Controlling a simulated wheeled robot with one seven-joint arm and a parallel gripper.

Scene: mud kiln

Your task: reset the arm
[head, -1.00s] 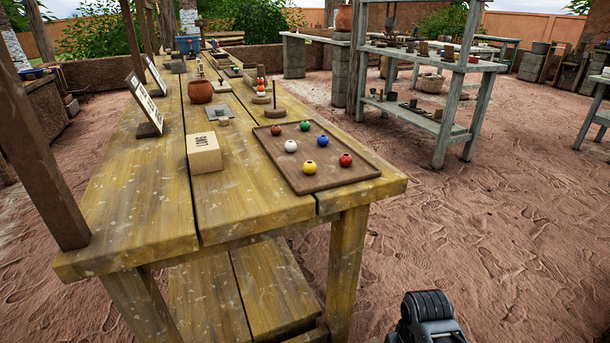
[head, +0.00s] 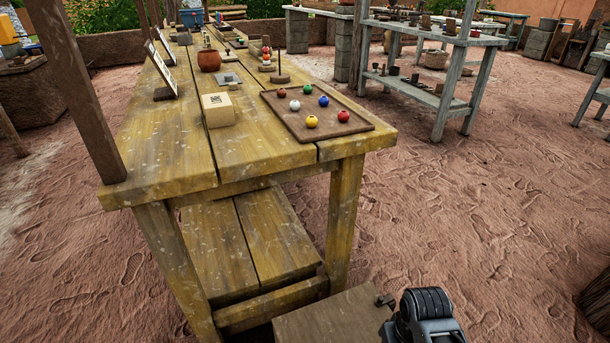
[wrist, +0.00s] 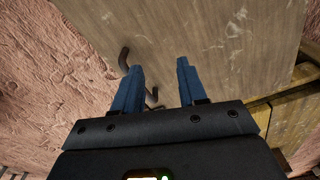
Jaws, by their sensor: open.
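Beyond the fingers is a flat greyish-brown wooden surface (wrist: 225,35) with a dark curved piece, like a hook or handle, near the left finger. In the head view, part of my arm shows at the bottom right, beside a brown wooden board or box top (head: 335,318). The gripper fingers themselves are not visible in the head view.
A grey shelf (head: 440,104) stands at the back right. Bare earth (head: 500,200) to the right is open.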

